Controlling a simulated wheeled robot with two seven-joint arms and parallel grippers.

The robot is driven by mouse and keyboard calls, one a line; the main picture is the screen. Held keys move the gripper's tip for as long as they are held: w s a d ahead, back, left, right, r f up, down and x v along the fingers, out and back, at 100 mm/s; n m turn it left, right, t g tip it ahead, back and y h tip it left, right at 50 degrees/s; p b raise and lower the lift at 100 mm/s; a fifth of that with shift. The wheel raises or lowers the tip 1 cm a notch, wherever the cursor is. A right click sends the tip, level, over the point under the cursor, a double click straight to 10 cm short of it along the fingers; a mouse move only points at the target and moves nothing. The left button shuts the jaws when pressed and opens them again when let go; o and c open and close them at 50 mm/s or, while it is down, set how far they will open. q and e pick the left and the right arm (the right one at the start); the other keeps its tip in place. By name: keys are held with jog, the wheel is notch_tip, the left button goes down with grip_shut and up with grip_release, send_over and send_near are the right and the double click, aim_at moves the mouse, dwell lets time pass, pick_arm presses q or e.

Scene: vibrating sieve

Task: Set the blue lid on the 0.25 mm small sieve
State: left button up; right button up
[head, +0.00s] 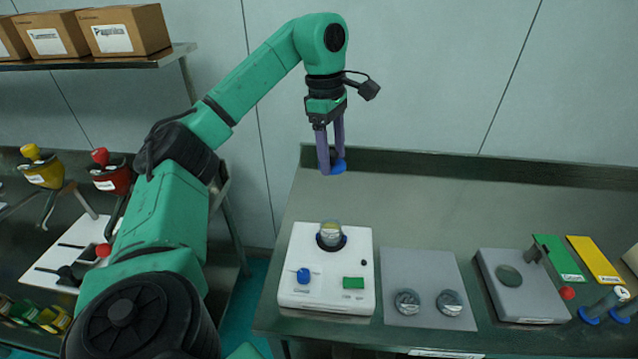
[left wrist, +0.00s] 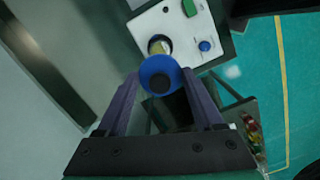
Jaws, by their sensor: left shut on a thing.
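My left gripper (head: 333,170) is shut on the blue lid (head: 339,167) and holds it in the air above the back of the bench. In the left wrist view the lid (left wrist: 160,76) is a round blue disc with a dark centre between the fingers (left wrist: 163,95). The small sieve (head: 330,234) stands upright on the white shaker machine (head: 298,262), in a dark blue ring, below the lid and apart from it. In the left wrist view the sieve (left wrist: 158,45) shows just beyond the lid's edge. Its size label cannot be read. My right gripper is not in view.
The machine has a blue knob (head: 304,276) and a green button (head: 353,283). Right of it lies a grey plate (head: 424,263) with two round metal pieces. Further right are a grey device (head: 515,300) and green and yellow cards. The bench behind the machine is clear.

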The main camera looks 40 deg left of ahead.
pick_arm(q)
jog(key=f+b, duration=0.1)
jog(key=f, duration=0.4)
jog(key=f+b, duration=0.1)
jog(key=f, duration=0.5)
jog(key=f+b, duration=0.1)
jog(key=f, duration=0.5)
jog(key=shift+w+d+f+b, duration=0.2)
jog(key=shift+d+f+b, duration=0.05)
jog(key=shift+d+b, duration=0.1)
jog(key=shift+w+a+f, duration=0.1)
jog(key=shift+a+f, duration=0.05)
jog(key=shift+f, duration=0.1)
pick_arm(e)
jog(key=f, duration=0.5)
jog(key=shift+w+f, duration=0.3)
pick_arm(q)
jog(key=o, duration=1.4)
jog(key=shift+c, duration=0.2)
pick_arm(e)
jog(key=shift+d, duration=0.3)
